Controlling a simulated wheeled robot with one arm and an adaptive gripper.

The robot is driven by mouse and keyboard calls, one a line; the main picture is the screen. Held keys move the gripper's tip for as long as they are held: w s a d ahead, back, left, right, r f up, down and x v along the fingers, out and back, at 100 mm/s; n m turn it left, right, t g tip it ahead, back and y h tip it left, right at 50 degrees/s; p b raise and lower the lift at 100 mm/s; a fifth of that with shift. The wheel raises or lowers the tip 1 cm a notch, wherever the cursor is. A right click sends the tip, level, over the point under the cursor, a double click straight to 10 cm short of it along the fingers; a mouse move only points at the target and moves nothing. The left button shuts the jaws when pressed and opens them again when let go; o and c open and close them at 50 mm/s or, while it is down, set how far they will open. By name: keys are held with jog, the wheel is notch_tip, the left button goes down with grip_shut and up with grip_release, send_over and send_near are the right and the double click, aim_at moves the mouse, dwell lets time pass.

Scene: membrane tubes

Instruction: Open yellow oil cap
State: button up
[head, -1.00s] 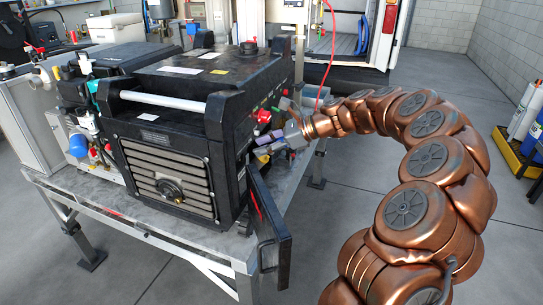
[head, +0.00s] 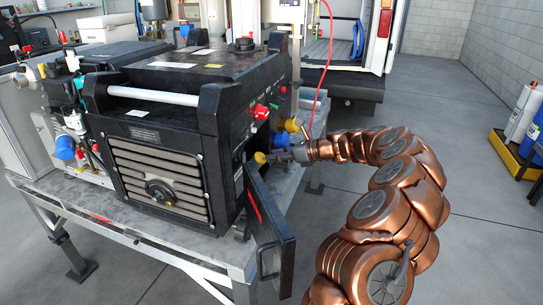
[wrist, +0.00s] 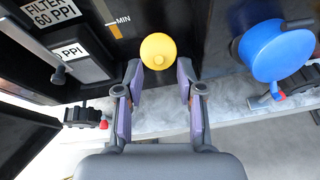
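The yellow oil cap (wrist: 158,51) is a round knob on the dark machine's side, just right of a MIN mark in the wrist view. It also shows small in the head view (head: 260,157), behind the open black door. My gripper (wrist: 158,82) is open, with one purple-padded finger on each side. The cap lies just beyond the fingertips, roughly centred between them, and nothing is between the pads. In the head view my gripper (head: 274,156) reaches in from the right, close to the cap.
A large blue cap (wrist: 275,50) stands right of the yellow one. The black door (head: 270,225) hangs open in front. Labels reading FILTER 60 PPI (wrist: 52,18) are at upper left. Another yellow part (head: 291,125) and red knobs (head: 260,112) sit above on the machine (head: 160,175).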

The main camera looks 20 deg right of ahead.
jog(key=shift+x, duration=0.9)
grip_shut()
